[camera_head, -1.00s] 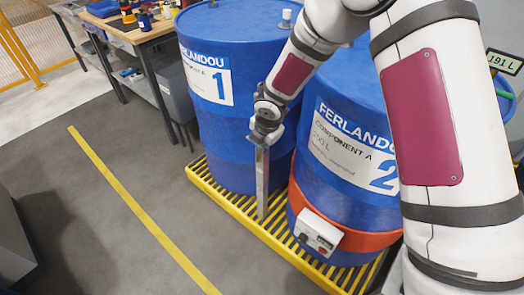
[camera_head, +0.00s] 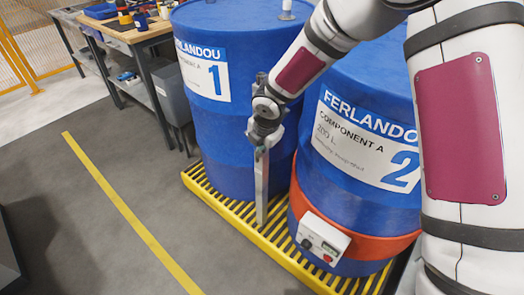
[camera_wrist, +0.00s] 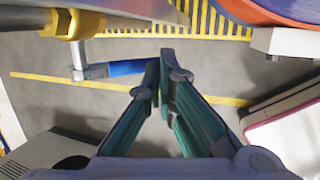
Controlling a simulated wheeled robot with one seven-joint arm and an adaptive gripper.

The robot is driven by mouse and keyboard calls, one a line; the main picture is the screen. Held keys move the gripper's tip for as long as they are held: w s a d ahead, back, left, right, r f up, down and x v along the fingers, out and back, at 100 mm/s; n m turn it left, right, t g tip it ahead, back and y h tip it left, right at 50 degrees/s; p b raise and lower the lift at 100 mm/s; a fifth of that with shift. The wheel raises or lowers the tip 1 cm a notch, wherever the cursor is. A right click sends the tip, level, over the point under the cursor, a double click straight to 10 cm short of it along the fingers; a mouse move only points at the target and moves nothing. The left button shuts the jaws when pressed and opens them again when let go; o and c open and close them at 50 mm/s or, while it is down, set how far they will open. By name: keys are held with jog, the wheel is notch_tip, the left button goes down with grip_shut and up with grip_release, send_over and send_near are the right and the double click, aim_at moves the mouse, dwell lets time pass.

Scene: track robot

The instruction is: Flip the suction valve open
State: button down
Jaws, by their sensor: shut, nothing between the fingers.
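The valve's blue lever (camera_wrist: 127,67) shows in the wrist view, running sideways from a grey metal hub (camera_wrist: 90,72) towards my fingertips. A yellow fitting (camera_wrist: 72,24) sits above the hub on a pipe. My gripper (camera_wrist: 162,58) is shut and empty, its fingertips together at the lever's right end. I cannot tell whether they touch it. In the head view my gripper (camera_head: 262,135) is in front of the gap between two blue drums, above a grey upright post (camera_head: 262,185). The lever and fitting are not clear there.
Drum 1 (camera_head: 222,130) and drum 2 (camera_head: 340,185) stand on a yellow slatted pallet (camera_head: 215,200). Drum 2 has an orange band and a white control box (camera_head: 322,238). A workbench (camera_head: 150,38) stands at the upper left.

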jog(key=f+t+y+b, duration=0.1)
jog(key=b, duration=0.4)
jog(key=f+t+y+b, duration=0.1)
jog(key=y+b, duration=0.1)
jog(key=b, duration=0.4)
jog(key=w+a+f+t+y+b, duration=0.1)
jog(key=b, duration=0.4)
jog(key=shift+m+t+y+b, duration=0.3)
jog(key=shift+t+b, duration=0.05)
jog(key=shift+t, duration=0.05)
jog(key=shift+a+f+b, duration=0.1)
jog(key=shift+b, duration=0.2)
jog(key=shift+r, duration=0.2)
jog(key=shift+r+p, duration=0.75)
jog(key=shift+p, duration=0.1)
